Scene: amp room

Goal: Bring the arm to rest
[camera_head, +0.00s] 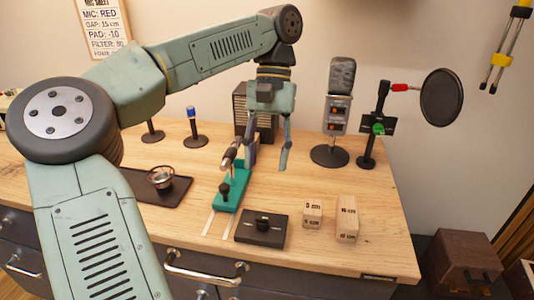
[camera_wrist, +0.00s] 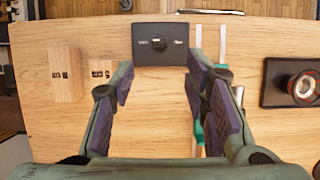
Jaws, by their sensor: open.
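My gripper (camera_head: 267,150) hangs from my bent green arm above the wooden workbench (camera_head: 385,225). In the wrist view the gripper (camera_wrist: 158,90) has its purple-padded fingers spread wide, with only bare wood showing between them. A black box with a knob (camera_head: 262,229) lies near the bench's front edge; in the wrist view the box (camera_wrist: 165,52) shows just beyond the fingertips. The fingers appear above the bench, apart from the box. A teal tool base with a lever (camera_head: 232,188) stands close to the left of the gripper in the head view.
A microphone (camera_head: 338,105) and a stand with a round black pop filter (camera_head: 441,97) stand at the back right. Two wooden blocks (camera_head: 313,213) (camera_head: 347,218) lie front right. A dark tray (camera_head: 150,190) holds a metal cup (camera_head: 160,177). Bare bench lies right of the gripper.

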